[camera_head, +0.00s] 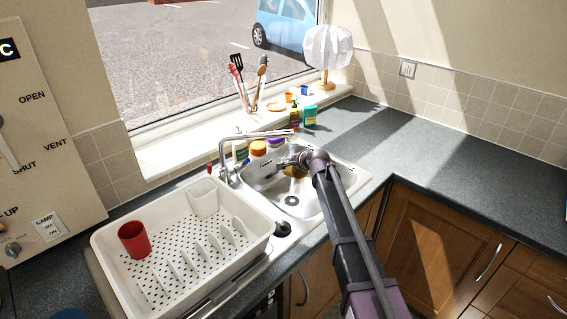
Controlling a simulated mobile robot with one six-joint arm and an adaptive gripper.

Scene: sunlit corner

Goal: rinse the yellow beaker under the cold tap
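A dull yellow thing (297,173), perhaps the yellow beaker, shows in the sink (330,207) just below my wrist. My arm partly hides it, so I cannot tell whether it touches my gripper. My gripper (268,168) reaches left over the sink, below the tap spout. Its fingers are too small and hidden to tell whether they are open or shut. The chrome tap (262,134) stands at the sink's back left, its spout reaching right. A small red mark (209,168) shows left of its base. I cannot make out a cold handle or running water.
A white dish rack (112,287) with a red cup (134,240) stands left of the sink. Bottles with orange (258,148) and purple (274,142) tops crowd behind the sink. A utensil holder (249,100) and lamp (327,48) stand farther back. The right worktop (440,150) is clear.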

